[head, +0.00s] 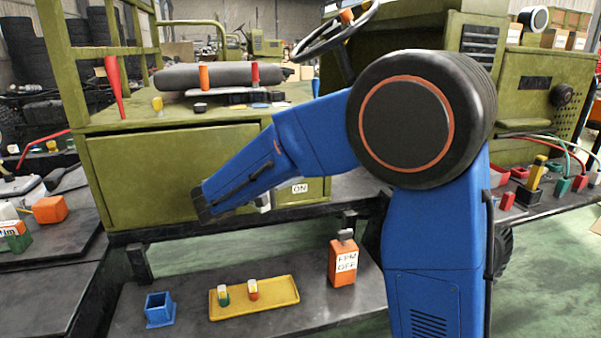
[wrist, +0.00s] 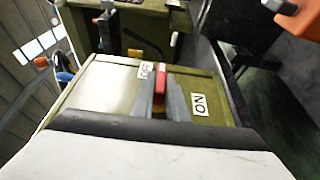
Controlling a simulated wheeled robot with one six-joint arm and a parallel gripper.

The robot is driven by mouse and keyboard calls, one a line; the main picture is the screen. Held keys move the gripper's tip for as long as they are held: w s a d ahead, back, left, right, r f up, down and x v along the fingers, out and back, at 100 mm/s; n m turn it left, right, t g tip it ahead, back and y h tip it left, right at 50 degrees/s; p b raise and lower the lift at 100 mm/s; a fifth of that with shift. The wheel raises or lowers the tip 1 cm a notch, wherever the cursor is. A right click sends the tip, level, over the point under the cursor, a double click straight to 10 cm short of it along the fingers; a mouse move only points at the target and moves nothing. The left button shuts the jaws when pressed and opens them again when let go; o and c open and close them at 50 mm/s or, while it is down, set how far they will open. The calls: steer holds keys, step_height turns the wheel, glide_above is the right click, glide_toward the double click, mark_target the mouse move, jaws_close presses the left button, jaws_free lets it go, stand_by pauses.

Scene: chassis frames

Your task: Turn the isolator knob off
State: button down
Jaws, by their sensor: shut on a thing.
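The isolator knob (wrist: 160,84) has a red handle with some yellow below it, on an olive panel in the wrist view. My gripper (wrist: 160,98) has its two grey fingers on either side of the knob, shut on it. An OFF label (wrist: 146,70) is at the knob's upper left and an ON label (wrist: 200,104) at its right. The red handle lies lengthwise up the picture; I cannot tell which label it points at. In the head view, my blue arm hides the knob; the ON label (head: 300,188) shows beside the gripper (head: 264,202).
A shelf below holds a blue open box (head: 159,310), a yellow tray (head: 284,297) with two small items, and an orange labelled box (head: 342,263).

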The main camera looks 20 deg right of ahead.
steer(key=c, duration=1.8)
jaws_free()
steer(key=shift+o, duration=0.2)
steer(key=shift+r, duration=0.1)
